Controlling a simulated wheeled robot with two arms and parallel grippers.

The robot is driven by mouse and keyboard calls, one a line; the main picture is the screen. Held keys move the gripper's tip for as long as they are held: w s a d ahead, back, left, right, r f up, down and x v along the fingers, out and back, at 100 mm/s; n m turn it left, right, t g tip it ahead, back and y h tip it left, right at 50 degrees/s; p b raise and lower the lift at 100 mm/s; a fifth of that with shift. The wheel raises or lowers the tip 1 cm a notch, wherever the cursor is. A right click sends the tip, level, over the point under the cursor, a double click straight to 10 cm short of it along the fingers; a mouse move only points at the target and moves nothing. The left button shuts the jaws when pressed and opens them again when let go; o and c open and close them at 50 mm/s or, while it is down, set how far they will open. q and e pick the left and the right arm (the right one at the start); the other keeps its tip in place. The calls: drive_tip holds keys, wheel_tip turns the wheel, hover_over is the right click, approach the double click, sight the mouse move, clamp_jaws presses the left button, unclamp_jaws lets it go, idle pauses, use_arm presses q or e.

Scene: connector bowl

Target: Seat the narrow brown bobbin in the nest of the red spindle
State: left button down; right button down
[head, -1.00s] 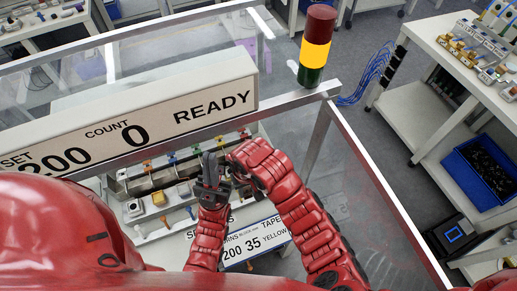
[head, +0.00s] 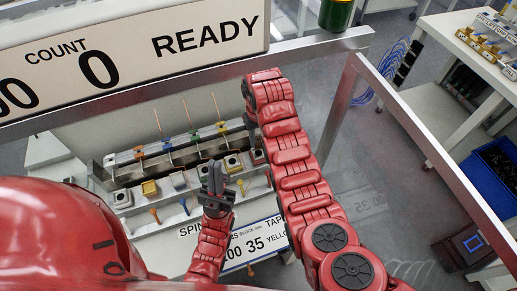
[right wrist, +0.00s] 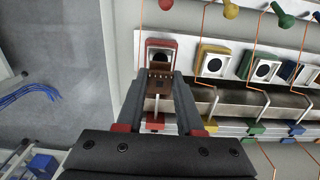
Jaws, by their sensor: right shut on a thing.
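In the right wrist view, my right gripper (right wrist: 158,98) is shut on the narrow brown bobbin (right wrist: 158,84). The bobbin sits between the fingertips, just in front of the red spindle's nest (right wrist: 160,52), a red block with a pale face and dark hole. I cannot tell whether bobbin and nest touch.
Yellow (right wrist: 213,62), green (right wrist: 257,68) and other coloured nests stand right of the red one, with thin copper-coloured wires nearby. A metal trough (right wrist: 255,102) runs along the row.

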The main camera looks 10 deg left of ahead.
sight(259, 141)
drive_tip(key=shift+f+p, duration=0.1)
drive_tip(key=shift+p, duration=0.25)
wheel_tip(259, 141, down, 2)
drive_tip(key=shift+s+p, duration=0.1)
drive_tip(key=shift+p, duration=0.65)
drive_tip(key=shift+f, duration=0.35)
drive_tip(key=shift+d+f, duration=0.1)
drive_tip(key=shift+f, duration=0.1)
drive_tip(key=c, duration=0.9)
unclamp_jaws()
drive_tip(key=o, duration=0.4)
drive_tip(key=shift+f, duration=0.1)
drive_tip(key=shift+c, duration=0.2)
